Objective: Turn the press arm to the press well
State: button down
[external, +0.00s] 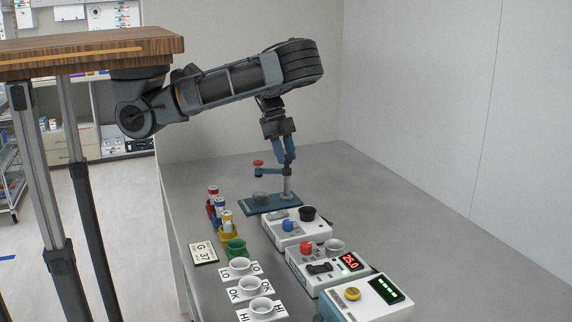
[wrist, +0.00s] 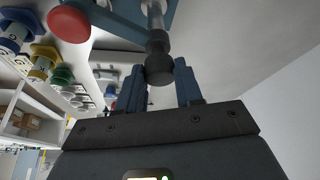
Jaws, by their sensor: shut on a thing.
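The press stands on a blue base plate (external: 284,206) at the far part of the counter. Its grey upright post (external: 288,184) rises at the plate's right side. The blue press arm (external: 270,172) reaches left from the post and carries a red knob (external: 258,163). A grey cup-like press well (external: 260,197) sits on the plate, below the knob in the picture; exact alignment cannot be told. My gripper (external: 289,160) points down, shut on the dark post top (wrist: 158,68), which shows between its blue fingers in the wrist view. The red knob also shows there (wrist: 68,22).
A rack of red, blue and yellow holders with capped vials (external: 226,218) stands left of the press. White devices (external: 297,231) line the counter nearer the camera. White cups (external: 240,266) and a G 37 card (external: 203,252) lie left. Counter right of the press is clear.

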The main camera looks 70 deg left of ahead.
jog(key=shift+s+d+n+t+y+b, duration=0.15)
jog(key=shift+n+t+b, duration=0.25)
jog(key=shift+n+b, duration=0.6)
jog(key=shift+w+a+n+t+y+b, duration=0.1)
jog(key=shift+n+t+y+b, duration=0.25)
jog(key=shift+n+b, duration=0.65)
jog(key=shift+n, duration=0.4)
jog(key=c, duration=0.8)
grip_release()
jog(key=shift+o, duration=0.2)
jog(key=shift+s+r, duration=0.1)
jog(key=p+v, duration=0.1)
jog(key=v, duration=0.6)
jog(key=shift+r, duration=0.25)
jog(key=shift+s, duration=0.15)
